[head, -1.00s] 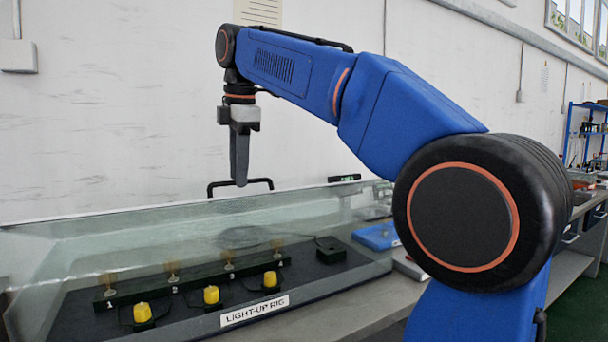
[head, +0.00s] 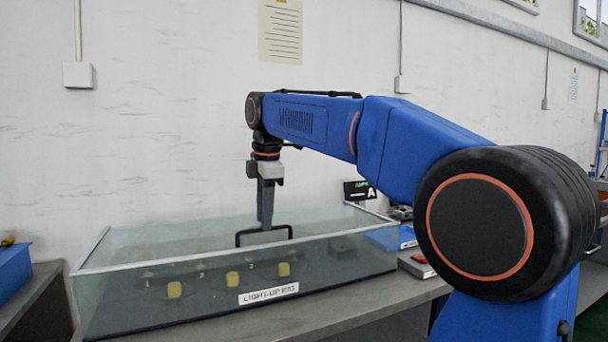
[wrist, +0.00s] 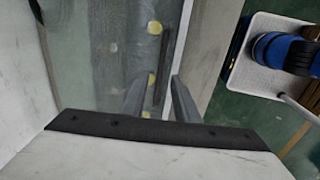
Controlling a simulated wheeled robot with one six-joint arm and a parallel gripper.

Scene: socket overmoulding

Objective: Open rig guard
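The light-up rig is covered by its clear guard (head: 330,246), a long glass-like box whose top looks level. A black U-shaped handle (head: 281,231) stands up on the guard. My gripper (head: 265,224) points straight down, with its tips at the handle bar in the head view. In the wrist view the dark bar (wrist: 164,62) runs between my two fingers (wrist: 158,95), with a visible gap beside it, so the fingers look open. Exact tip contact is hard to make out. Yellow sockets (head: 232,279) show hazily through the guard.
A sign marked A (head: 360,190) stands behind the rig's right end. A blue tray (head: 406,237) and a red-topped item (head: 419,259) lie to the right. A blue bin (head: 14,271) is at far left. Bare bench (head: 360,309) shows in front.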

